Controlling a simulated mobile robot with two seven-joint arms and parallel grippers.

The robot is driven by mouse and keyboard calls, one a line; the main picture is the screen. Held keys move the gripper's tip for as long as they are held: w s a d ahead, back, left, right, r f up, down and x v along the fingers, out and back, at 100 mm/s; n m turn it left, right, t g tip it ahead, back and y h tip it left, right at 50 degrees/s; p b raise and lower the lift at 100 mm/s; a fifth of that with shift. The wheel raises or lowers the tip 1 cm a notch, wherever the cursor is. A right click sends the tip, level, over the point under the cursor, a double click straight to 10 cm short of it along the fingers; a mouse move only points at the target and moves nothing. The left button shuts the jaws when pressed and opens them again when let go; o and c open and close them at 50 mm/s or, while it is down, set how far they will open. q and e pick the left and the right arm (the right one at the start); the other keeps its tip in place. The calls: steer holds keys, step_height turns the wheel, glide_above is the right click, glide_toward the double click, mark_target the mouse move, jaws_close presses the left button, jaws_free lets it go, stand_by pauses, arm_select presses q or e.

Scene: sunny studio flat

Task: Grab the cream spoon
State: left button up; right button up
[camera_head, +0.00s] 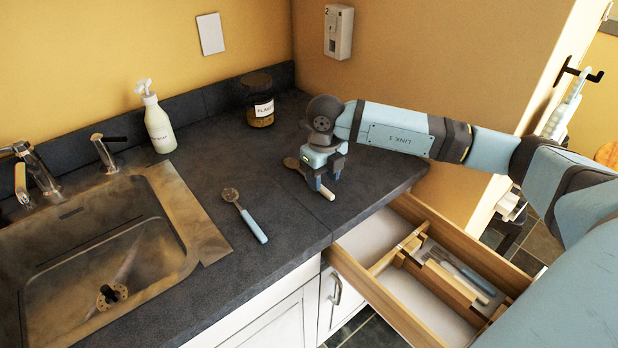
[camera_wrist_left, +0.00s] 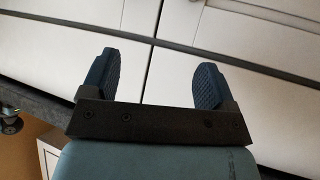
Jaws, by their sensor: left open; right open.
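The cream spoon (camera_head: 327,193) lies on the dark counter under my right gripper. Its cream handle end sticks out in front of the fingers, and a brownish bowl end shows to the left of the gripper; the middle is hidden. My right gripper (camera_head: 324,178) points down, open, with its fingertips low over the handle. I cannot tell whether they touch it. My left gripper (camera_wrist_left: 156,72) is open and empty in the left wrist view, facing white cabinet doors. It does not show in the head view.
A spoon with a blue handle (camera_head: 252,225) lies on the counter left of the cream spoon. A sink (camera_head: 190,225), soap bottle (camera_head: 158,125) and jar (camera_head: 259,108) are further left and back. An open drawer (camera_head: 383,305) with cutlery juts out below the counter's right edge.

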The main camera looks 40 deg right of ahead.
step_height(320, 180, down, 2)
steer(key=shift+f, duration=0.25)
jaws_close()
steer(key=shift+r, duration=0.1)
